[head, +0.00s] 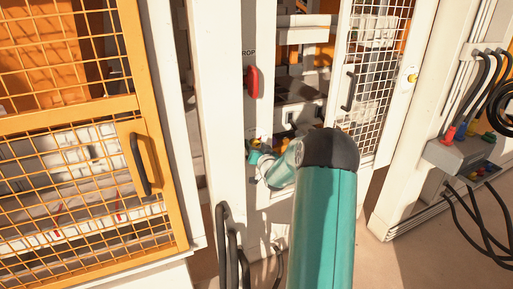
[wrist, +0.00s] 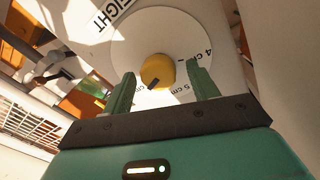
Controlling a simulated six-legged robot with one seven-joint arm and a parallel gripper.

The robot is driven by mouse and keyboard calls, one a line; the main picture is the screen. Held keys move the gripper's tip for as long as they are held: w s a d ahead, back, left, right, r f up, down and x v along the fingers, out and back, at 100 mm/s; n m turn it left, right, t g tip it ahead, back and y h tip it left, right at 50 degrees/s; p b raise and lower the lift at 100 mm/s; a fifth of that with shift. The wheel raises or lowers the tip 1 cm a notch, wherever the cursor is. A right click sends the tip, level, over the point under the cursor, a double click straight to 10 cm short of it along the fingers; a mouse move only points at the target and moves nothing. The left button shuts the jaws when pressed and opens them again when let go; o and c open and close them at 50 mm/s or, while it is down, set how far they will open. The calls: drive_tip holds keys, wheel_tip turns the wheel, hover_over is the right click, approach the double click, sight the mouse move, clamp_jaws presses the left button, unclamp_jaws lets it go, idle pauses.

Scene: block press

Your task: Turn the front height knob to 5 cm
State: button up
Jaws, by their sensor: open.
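In the wrist view a yellow round knob (wrist: 158,70) with a dark pointer mark sits at the middle of a white dial plate (wrist: 180,28). The plate carries the word HEIGHT and the labels 4 cm and 5 cm. The pointer mark is at the knob's lower edge, towards the lower left; I cannot tell which label it matches. My gripper (wrist: 161,72) is open, with one teal finger on each side of the knob. I cannot tell if they touch it. In the head view my gripper is small and partly hidden by my arm, near the white machine post (head: 222,120).
A red handle (head: 252,82) is above my gripper on the machine front. A yellow mesh door (head: 128,105) with a black handle is at left, a white mesh door (head: 372,75) at right. A grey connector box (head: 460,158) with cables stands at far right.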

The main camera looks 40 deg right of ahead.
drive_tip(key=shift+c, duration=0.5)
drive_tip(key=c, duration=0.9)
drive_tip(key=shift+n, duration=0.5)
drive_tip(key=n, duration=0.5)
drive_tip(key=shift+a+n+t, duration=0.1)
drive_tip(key=shift+n+t, duration=0.2)
drive_tip(key=shift+t, duration=0.1)
drive_tip(key=shift+f+n+t+y, duration=0.15)
drive_tip(key=shift+n+t+y, duration=0.15)
drive_tip(key=shift+n, duration=3.6)
